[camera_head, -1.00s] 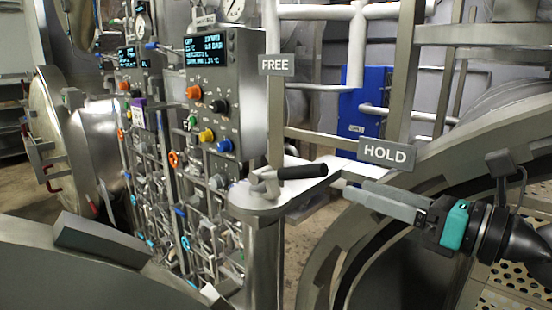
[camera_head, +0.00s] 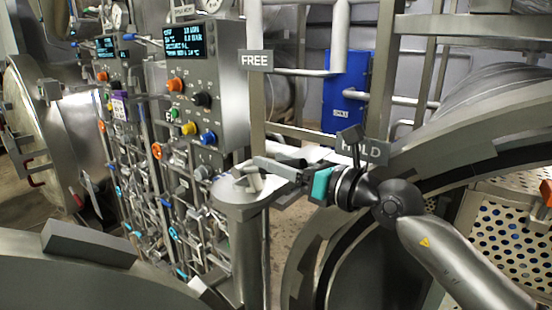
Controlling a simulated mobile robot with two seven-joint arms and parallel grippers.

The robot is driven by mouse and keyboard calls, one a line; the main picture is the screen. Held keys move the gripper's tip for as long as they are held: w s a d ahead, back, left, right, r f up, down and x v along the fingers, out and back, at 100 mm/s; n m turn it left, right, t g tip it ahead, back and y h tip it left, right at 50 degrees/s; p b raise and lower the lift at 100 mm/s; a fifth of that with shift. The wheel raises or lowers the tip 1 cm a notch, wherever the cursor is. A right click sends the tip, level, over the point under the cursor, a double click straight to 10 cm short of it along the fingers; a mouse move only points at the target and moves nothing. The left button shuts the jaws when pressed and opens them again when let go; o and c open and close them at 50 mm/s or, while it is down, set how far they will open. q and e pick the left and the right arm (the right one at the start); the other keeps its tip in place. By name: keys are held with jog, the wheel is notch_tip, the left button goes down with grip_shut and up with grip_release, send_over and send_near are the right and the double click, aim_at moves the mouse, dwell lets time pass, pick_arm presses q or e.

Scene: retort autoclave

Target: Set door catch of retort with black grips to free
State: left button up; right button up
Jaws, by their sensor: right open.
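The door catch (camera_head: 249,184) is a metal lever on a rounded plate on top of a grey post. Its black grip, seen earlier pointing right towards the HOLD side, is now hidden behind my right gripper. The FREE sign (camera_head: 255,61) stands behind and above the catch. The HOLD sign (camera_head: 372,152) is to the right, partly covered by my wrist. My right gripper (camera_head: 262,170) is open, its grey fingers reaching left over the lever; I cannot tell whether they touch it. My left gripper is not in view.
A control panel (camera_head: 222,100) with coloured knobs and a display stands just left of the catch. A blue box (camera_head: 345,90) is behind. A large round retort opening (camera_head: 440,170) lies at the right, near my right arm. Valves and pipes fill the left.

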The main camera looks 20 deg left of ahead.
jog(key=shift+w+a, duration=0.15)
jog(key=shift+a, duration=0.1)
jog(key=shift+c, duration=0.2)
grip_shut()
dwell(1.1)
